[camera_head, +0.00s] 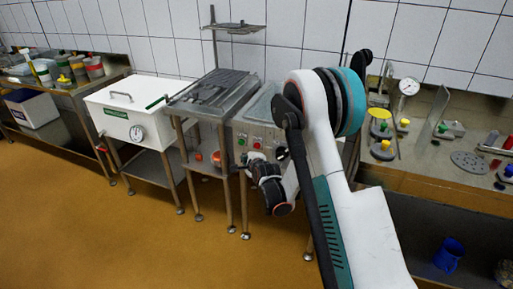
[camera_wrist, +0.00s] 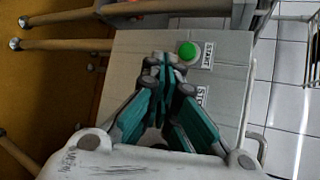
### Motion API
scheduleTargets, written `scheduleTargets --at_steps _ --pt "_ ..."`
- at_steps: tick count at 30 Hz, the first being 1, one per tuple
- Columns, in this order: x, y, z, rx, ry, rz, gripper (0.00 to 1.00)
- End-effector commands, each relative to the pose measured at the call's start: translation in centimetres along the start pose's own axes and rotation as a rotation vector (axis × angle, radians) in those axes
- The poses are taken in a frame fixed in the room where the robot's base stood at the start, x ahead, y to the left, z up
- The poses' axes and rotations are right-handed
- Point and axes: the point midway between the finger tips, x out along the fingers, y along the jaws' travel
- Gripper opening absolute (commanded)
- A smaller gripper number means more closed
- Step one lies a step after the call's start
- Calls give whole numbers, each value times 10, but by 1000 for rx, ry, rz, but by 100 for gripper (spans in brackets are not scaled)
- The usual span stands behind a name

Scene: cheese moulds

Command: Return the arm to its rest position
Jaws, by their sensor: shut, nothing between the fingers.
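My arm fills the middle and right of the head view, raised and folded, with its wrist end low in front of a grey machine (camera_head: 262,110). My gripper (camera_wrist: 168,62) shows in the wrist view with its green fingers together, shut and empty. The fingers point at a light grey panel (camera_wrist: 225,80) with a green button (camera_wrist: 188,52) beside a START label and a STOP label below it. In the head view the gripper's fingers cannot be made out clearly.
A white lidded vat (camera_head: 130,112) with a dial stands at the left, beside a metal draining table (camera_head: 215,92). A workbench (camera_head: 430,178) with a gauge and small moulds is close at the right. The orange floor (camera_head: 120,235) in front is clear.

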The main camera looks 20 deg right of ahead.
Motion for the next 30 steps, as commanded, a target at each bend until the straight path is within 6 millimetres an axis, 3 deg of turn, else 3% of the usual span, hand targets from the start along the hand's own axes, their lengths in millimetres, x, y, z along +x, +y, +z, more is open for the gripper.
scheduleTargets --at_steps 19,23,30 --pt "-5 -6 2 -23 2 6 0" --pt "-24 -24 9 -104 7 28 0" --pt "-84 -66 25 -348 13 97 0"
